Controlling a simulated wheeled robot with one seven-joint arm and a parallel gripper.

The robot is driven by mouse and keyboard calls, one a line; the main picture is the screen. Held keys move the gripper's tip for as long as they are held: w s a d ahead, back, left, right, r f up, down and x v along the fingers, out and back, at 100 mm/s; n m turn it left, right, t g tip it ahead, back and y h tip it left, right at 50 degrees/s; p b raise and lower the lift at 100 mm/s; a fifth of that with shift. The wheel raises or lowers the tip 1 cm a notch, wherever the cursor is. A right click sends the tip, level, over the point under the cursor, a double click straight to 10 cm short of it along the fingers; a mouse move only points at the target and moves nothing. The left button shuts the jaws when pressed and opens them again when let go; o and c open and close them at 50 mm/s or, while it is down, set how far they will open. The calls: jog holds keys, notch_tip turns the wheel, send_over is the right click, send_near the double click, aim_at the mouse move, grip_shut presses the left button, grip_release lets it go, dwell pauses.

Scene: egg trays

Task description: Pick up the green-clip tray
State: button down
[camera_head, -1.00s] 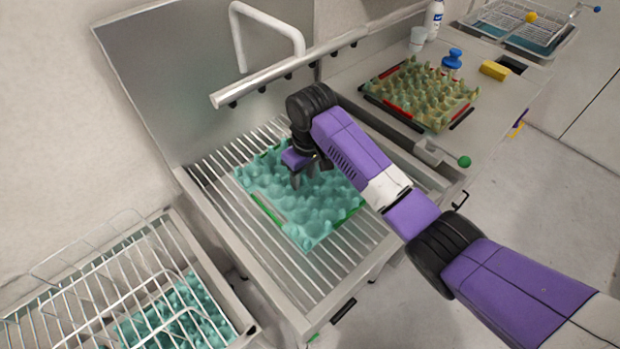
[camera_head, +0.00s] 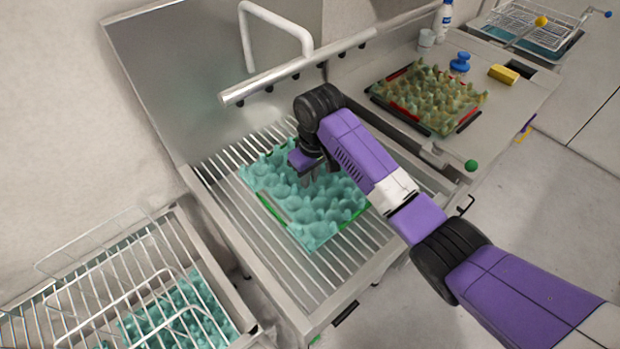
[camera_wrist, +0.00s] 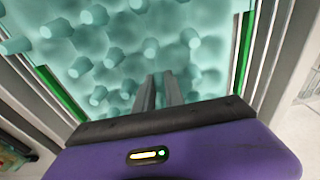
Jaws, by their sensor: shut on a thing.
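The green-clip tray is a teal egg tray (camera_head: 318,226) with green clips along its edges, on the slatted metal rack in the middle of the head view. It also fills the upper part of the wrist view (camera_wrist: 120,45), with a green clip strip at each side. My gripper (camera_head: 310,181) is over the tray's middle, pointing down. In the wrist view its two fingers (camera_wrist: 160,92) are close together and shut on part of the tray. Whether the tray is clear of the slats cannot be told.
A red-clip olive egg tray (camera_head: 440,98) sits on the counter at right, near a blue-topped item (camera_head: 460,63) and a yellow block (camera_head: 504,75). A white pipe frame (camera_head: 275,14) stands behind the rack. A wire basket (camera_head: 110,270) over another teal tray is at lower left.

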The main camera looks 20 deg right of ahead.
notch_tip(320, 180, up, 7)
jog(key=shift+s+f+b, duration=0.1)
jog(key=shift+b, duration=0.7)
jog(key=s+d+p, duration=0.3)
jog(key=s, duration=0.6)
jog(key=s+d+p, duration=0.3)
jog(key=s, duration=0.6)
jog(key=shift+s+p, duration=0.3)
jog(key=shift+p, duration=0.1)
jog(key=shift+f, duration=0.1)
jog(key=c, duration=2)
grip_release()
grip_shut()
